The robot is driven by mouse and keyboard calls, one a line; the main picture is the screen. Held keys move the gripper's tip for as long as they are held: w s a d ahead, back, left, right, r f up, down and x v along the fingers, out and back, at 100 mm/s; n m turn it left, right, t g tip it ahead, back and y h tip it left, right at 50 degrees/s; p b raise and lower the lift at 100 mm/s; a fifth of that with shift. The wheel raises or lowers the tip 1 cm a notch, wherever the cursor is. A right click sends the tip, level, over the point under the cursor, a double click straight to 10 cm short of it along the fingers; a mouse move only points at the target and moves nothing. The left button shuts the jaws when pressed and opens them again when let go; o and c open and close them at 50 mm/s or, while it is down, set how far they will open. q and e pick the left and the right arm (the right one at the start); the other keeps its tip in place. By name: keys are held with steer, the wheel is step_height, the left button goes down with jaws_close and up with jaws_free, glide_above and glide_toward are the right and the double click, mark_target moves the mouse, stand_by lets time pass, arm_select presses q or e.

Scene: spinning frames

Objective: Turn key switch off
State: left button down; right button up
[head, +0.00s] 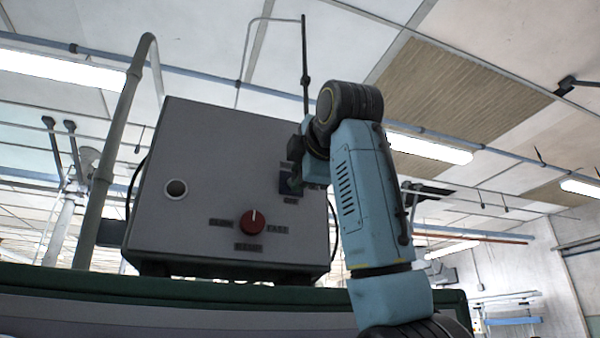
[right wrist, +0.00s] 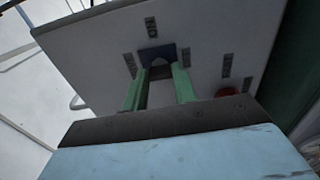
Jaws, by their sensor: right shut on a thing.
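The key switch sits on a dark blue plate (head: 289,187) at the right side of a grey control box (head: 215,150). In the right wrist view the blue plate (right wrist: 152,54) lies just past my fingertips. My right gripper (right wrist: 158,76) has its two green fingers at the switch, one on each side of a dark piece between them, shut on the key. The key itself is mostly hidden, so its exact angle cannot be told. In the head view my right arm covers part of the switch area. My left gripper is not in view.
A red knob (head: 254,222) with small labels around it is on the box face, left of and below the switch. The box stands on a green-edged top (head: 100,285). A grey pipe (head: 113,150) rises at its left.

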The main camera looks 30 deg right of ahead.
steer(key=o, duration=1)
steer(key=b+v, duration=0.4)
steer(key=v, duration=0.9)
steer(key=shift+s+a, duration=0.15)
steer(key=shift+a, duration=0.05)
